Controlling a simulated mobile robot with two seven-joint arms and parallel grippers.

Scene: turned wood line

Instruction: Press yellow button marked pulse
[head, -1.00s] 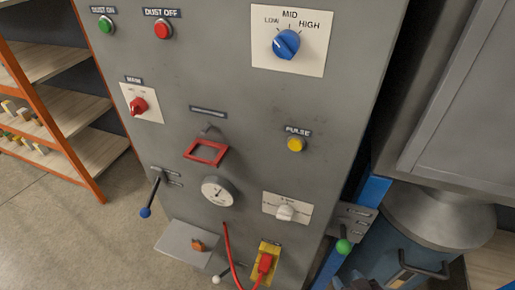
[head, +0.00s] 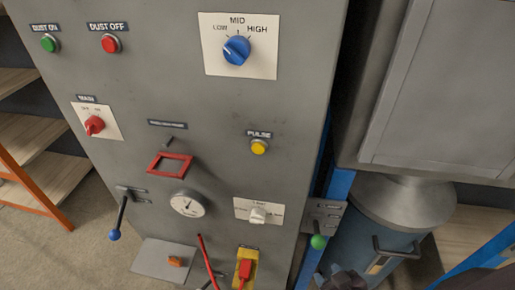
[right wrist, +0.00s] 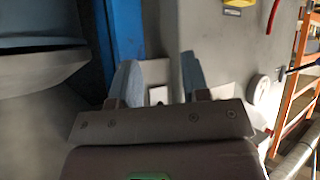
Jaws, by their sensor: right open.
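The yellow button (head: 259,147) under the PULSE label (head: 259,134) is on the right half of the grey panel (head: 225,100) in the head view. It is round and unobstructed, below the blue LOW/MID/HIGH knob. I do not make it out in the right wrist view. A dark part of my right gripper (head: 345,281) shows at the bottom edge of the head view, below and right of the button and well apart from it. In the right wrist view my right gripper (right wrist: 158,82) has its two fingers spread, with nothing held between them. My left gripper is out of view.
Around the button are the blue knob (head: 237,50), a white knob (head: 257,215), a gauge (head: 187,204) and a red frame (head: 170,164). A green-tipped lever (head: 318,241) sticks out at the panel's right. A blue drum (head: 385,240) stands right.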

